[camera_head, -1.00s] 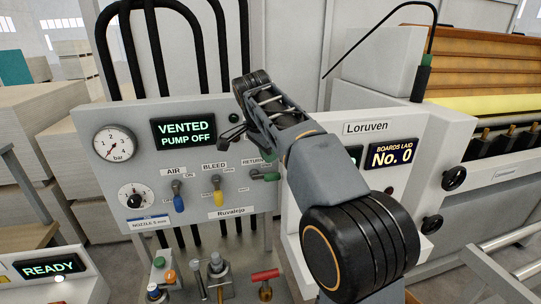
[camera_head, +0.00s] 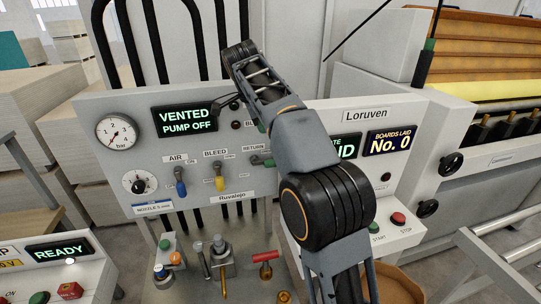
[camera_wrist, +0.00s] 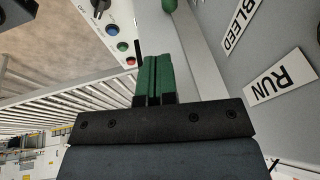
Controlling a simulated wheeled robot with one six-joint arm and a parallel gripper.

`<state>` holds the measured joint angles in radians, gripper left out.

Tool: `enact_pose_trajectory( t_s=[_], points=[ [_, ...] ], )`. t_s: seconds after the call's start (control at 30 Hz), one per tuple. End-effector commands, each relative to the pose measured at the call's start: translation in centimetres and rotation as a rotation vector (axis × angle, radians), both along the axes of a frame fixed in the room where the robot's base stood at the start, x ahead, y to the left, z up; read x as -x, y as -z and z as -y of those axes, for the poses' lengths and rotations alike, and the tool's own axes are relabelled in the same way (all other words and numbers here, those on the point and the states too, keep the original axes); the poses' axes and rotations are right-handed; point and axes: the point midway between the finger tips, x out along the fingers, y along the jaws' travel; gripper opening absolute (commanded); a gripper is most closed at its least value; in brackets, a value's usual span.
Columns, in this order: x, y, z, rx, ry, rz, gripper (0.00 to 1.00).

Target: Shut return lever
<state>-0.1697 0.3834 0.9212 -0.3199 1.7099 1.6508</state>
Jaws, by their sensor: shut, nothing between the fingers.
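The return lever (camera_head: 264,162) has a green grip and lies roughly horizontal, pointing right, under the RETURN label on the grey panel in the head view. My gripper (camera_wrist: 153,70) shows in the wrist view with its green-padded fingers shut together and nothing held. A green rounded grip (camera_wrist: 170,5), likely the return lever's, sits beyond the fingertips at the top edge, apart from them. In the head view my arm crosses in front of the panel, just right of and above the lever, and largely hides the gripper.
A blue AIR lever (camera_head: 180,186) and a yellow BLEED lever (camera_head: 219,182) hang down left of the return lever. A display (camera_head: 186,121) reads VENTED, PUMP OFF. Several valves stand below the panel. The Loruven panel (camera_head: 405,115) is close on the right.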

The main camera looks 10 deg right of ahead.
Motion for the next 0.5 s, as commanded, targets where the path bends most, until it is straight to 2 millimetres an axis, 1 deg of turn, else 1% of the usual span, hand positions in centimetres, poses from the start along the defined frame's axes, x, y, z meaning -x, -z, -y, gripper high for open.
enact_pose_trajectory(
  t_s=[0.03, 0.17, 0.3, 0.5],
  points=[
    [-0.1, 0.8, 0.2, 0.000, 0.001, -0.004, 0.00],
    [-0.4, 2.9, 1.0, 0.001, 0.002, -0.003, 0.00],
    [-0.8, 5.4, 1.7, 0.000, 0.002, -0.004, 0.00],
    [-1.4, 8.6, 2.7, 0.000, 0.001, -0.003, 0.00]
  ],
)
